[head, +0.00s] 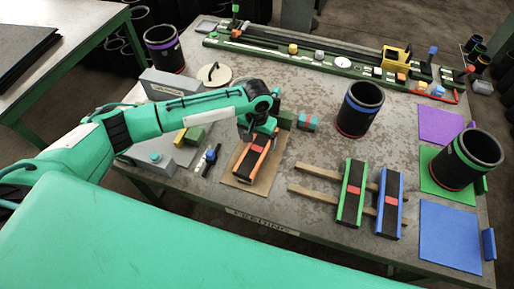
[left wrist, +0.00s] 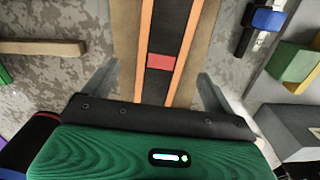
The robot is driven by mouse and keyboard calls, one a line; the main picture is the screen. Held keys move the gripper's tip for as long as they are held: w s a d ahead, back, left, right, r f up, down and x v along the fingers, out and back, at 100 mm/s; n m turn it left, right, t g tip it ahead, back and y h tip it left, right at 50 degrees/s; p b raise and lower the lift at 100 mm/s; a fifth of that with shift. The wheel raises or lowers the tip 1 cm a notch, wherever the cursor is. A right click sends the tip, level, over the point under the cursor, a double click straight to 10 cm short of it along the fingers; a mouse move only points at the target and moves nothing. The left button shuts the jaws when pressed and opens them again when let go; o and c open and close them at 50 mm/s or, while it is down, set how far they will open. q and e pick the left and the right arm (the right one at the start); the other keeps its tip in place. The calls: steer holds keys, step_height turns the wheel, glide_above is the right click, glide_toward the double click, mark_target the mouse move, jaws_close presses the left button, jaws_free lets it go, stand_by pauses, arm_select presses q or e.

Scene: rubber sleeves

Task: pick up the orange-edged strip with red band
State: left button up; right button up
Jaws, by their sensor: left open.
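The orange-edged strip (head: 243,168) is black with orange long edges and lies on a tan board on the table. It also shows in the left wrist view (left wrist: 172,25), where its red band (left wrist: 161,61) sits between my fingers. My left gripper (head: 259,133) is over the far part of the strip. In the left wrist view its open fingers (left wrist: 155,85) stand on either side of the strip, apart from its edges. The gripper body hides the strip's far end. Finger height above the board is hard to tell. My right gripper is not in view.
A green-edged strip (head: 344,213) and a blue-edged strip (head: 382,215), both with red bands, lie across wooden slats (head: 312,192) to the right. Black sleeves with blue (head: 360,110) and green (head: 465,160) bands stand farther right. Small blocks (head: 307,123) and a blue-black clip (head: 211,155) are close by.

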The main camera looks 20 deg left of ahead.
mark_target(256, 150)
arm_select(q)
steer(key=shift+f+p, duration=0.4)
steer(key=shift+f, duration=0.15)
steer(key=f, duration=0.2)
steer(key=f+p, duration=0.1)
steer(key=shift+s+a+f, duration=0.15)
steer(key=shift+a+f, duration=0.05)
steer(key=shift+f, duration=0.55)
steer(key=shift+c, duration=0.4)
steer(key=c, duration=1)
